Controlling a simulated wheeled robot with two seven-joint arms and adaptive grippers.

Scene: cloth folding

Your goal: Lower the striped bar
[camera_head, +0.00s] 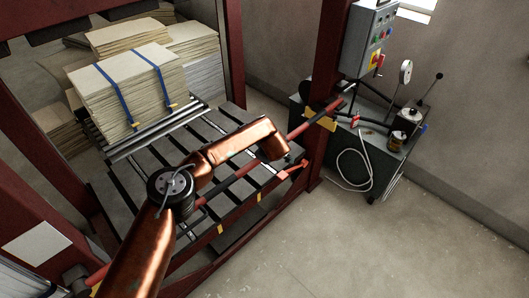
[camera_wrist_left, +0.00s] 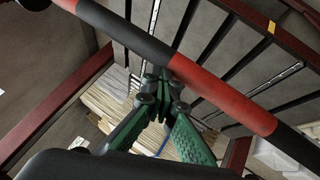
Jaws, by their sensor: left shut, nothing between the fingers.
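The striped bar (camera_head: 235,177), banded red and black, runs diagonally across the front of the frame in the head view, partly behind my copper left arm. In the left wrist view the bar (camera_wrist_left: 215,93) crosses from upper left to lower right. My left gripper (camera_wrist_left: 160,78), with green fingers, is shut and empty. Its tips are close to the bar's black section; I cannot tell whether they touch it. In the head view the gripper is hidden by the arm. My right gripper is not in view.
Dark red posts (camera_head: 328,75) frame a slatted platform (camera_head: 115,190) holding stacked boards (camera_head: 130,85) with blue straps. A control box (camera_head: 370,40) and a grey cabinet (camera_head: 385,160) with levers stand at the right. The floor (camera_head: 340,240) at lower right is clear.

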